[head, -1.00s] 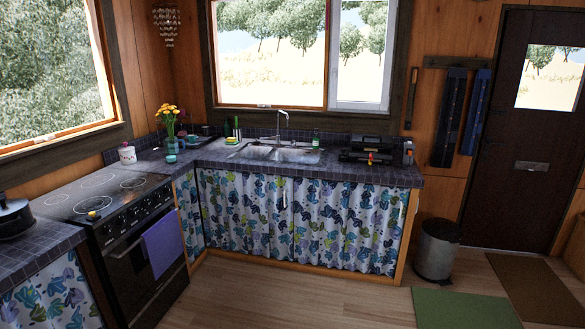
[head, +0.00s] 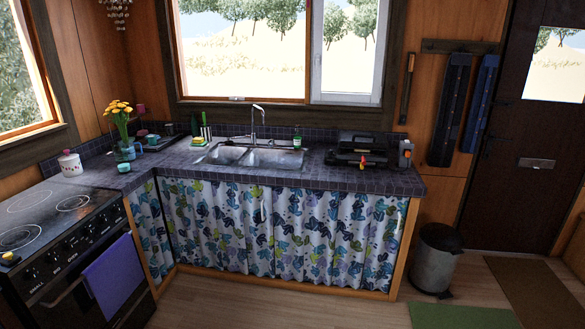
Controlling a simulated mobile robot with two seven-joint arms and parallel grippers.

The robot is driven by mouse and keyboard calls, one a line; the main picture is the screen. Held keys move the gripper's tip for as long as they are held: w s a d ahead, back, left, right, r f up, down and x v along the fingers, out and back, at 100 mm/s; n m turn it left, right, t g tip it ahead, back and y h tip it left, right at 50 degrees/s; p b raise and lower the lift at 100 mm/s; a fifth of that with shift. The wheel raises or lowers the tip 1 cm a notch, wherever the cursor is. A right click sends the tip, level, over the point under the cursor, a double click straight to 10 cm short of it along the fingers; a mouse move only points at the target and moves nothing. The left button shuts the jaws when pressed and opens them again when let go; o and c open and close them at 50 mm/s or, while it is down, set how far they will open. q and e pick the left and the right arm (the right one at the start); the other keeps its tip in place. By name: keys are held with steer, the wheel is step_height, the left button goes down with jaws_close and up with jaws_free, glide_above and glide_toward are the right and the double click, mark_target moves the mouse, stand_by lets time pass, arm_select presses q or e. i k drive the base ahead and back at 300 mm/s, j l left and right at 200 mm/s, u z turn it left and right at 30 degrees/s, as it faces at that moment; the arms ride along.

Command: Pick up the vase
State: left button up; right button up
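The vase (head: 124,151) is a small bluish glass vessel holding yellow flowers (head: 119,112) on green stems. It stands upright on the dark tiled counter (head: 180,167), near the corner left of the sink. Neither of my grippers shows in the head view.
A white lidded jar (head: 70,163) stands left of the vase, and cups and a dark tray sit behind it. The stove (head: 75,245) with a purple towel (head: 113,274) is at the left. A bin (head: 437,262) stands right of the curtained counter.

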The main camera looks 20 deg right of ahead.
mark_target(119, 149)
steer(key=i+l+z, duration=0.2)
steer(key=i, duration=0.45)
steer(key=i+l+z, duration=0.2)
steer(key=i, duration=0.45)
steer(key=u, duration=1.25)
steer(key=i+z, duration=0.15)
steer(key=i, duration=0.15)
